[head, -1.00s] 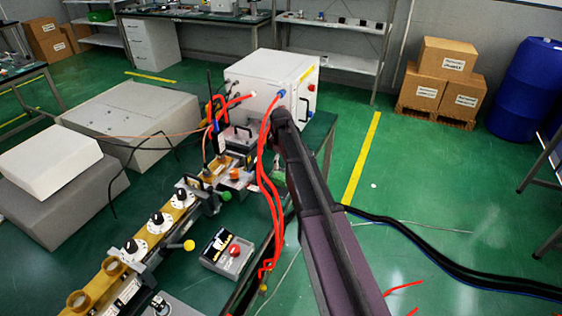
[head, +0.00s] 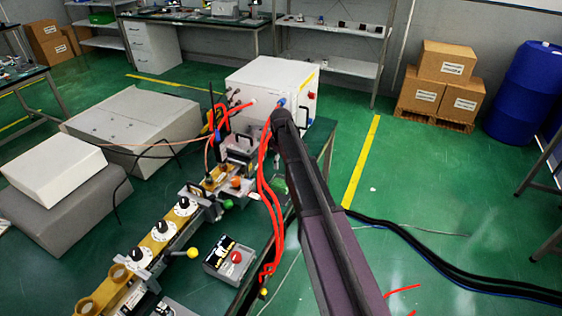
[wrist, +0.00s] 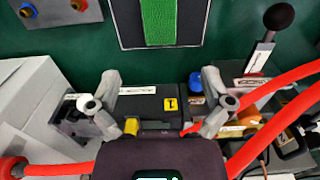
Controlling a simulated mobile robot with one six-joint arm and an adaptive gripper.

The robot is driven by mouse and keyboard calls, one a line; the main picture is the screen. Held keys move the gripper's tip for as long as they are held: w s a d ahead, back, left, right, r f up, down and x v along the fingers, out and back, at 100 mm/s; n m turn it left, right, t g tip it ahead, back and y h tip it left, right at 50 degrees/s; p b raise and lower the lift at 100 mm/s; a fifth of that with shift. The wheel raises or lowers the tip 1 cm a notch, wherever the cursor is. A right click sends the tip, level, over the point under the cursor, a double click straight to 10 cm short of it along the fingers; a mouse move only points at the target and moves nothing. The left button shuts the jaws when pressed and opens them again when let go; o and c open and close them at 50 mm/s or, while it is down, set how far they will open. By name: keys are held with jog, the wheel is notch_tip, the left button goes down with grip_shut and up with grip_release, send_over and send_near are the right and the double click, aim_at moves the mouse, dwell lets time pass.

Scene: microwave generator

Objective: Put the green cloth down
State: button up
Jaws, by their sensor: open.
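The green cloth (wrist: 158,20) shows at the top of the wrist view as a textured green strip. It lies on a flat dark panel (wrist: 191,38) with a pale edge, and its far end is cut off by the frame. My gripper (wrist: 158,106) is open, with its two fingers spread wide and apart from the cloth. In the head view my arm hides the gripper, and I cannot make out the cloth there with certainty.
Red hoses (head: 268,200) run close beside my arm. A white cabinet (head: 250,85) stands at the arm's far end. A lever with a black knob (wrist: 279,17) rises at right in the wrist view. A control box with a red button (head: 232,257) sits near the table edge.

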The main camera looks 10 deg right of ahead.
jog(key=shift+s, duration=0.1)
jog(key=s+m, duration=1)
jog(key=s, duration=1.9)
jog(key=shift+m, duration=0.4)
jog(key=shift+w, duration=0.2)
jog(key=r+n+p, duration=0.2)
jog(key=n, duration=0.9)
send_over(281, 183)
jog(key=shift+w+f, duration=0.1)
jog(key=shift+f, duration=0.15)
jog(key=shift+f+b, duration=0.1)
jog(key=shift+b, duration=0.2)
notch_tip(281, 183, down, 8)
jog(key=b, duration=0.8)
jog(key=shift+f, duration=0.25)
jog(key=shift+b, duration=0.35)
